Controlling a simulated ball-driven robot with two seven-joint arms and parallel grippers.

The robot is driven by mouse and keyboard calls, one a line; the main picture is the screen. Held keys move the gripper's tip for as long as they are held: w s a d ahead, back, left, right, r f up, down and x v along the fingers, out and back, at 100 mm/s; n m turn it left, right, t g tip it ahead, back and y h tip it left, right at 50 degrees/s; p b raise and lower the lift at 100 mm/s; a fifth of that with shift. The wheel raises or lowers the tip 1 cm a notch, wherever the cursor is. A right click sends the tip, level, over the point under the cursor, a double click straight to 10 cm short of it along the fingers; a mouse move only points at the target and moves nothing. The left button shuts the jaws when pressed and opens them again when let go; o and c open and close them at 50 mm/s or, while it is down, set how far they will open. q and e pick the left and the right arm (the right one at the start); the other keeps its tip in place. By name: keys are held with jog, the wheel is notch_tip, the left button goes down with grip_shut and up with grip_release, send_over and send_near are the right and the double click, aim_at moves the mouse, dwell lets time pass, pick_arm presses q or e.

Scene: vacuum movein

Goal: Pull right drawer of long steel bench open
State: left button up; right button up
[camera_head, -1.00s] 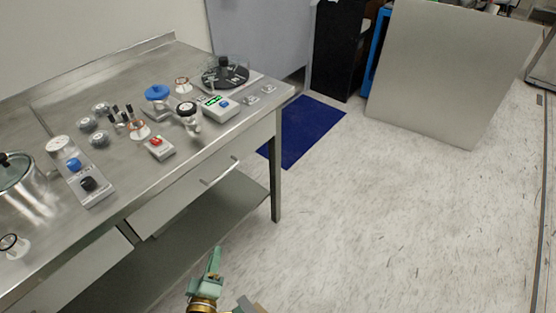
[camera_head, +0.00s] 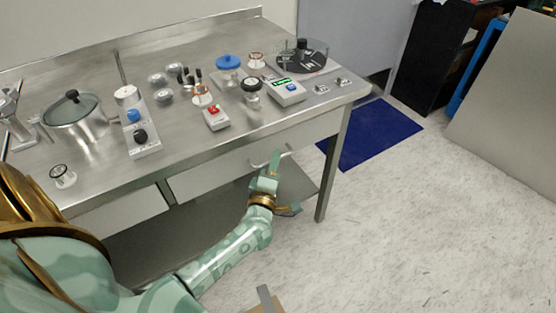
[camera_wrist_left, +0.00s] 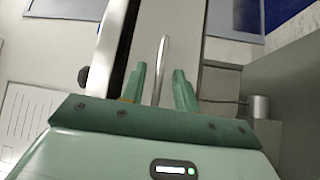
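The long steel bench (camera_head: 95,58) stands at the left and middle of the head view. Its right drawer (camera_head: 215,178) looks flush with the bench front, with a thin bar handle (camera_head: 258,164). My left gripper (camera_head: 270,165) is at this handle, its fingers pointing at the drawer front and partly covering the handle. In the left wrist view the handle bar (camera_wrist_left: 161,65) stands between the two green fingers of my left gripper (camera_wrist_left: 160,88). The fingers are apart, with gaps beside the bar. My right gripper is not clearly in view.
A pot (camera_head: 78,118), a red-button box (camera_head: 215,117) and a turntable-like device (camera_head: 302,56) are among several items on the bench top. A lower shelf (camera_head: 145,245) lies under the drawers. A blue mat (camera_head: 370,132) lies beyond the right leg; the floor at right is clear.

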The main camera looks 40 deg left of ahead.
pick_arm(q)
jog(key=shift+x, duration=0.9)
grip_shut()
jog(key=shift+d, duration=0.1)
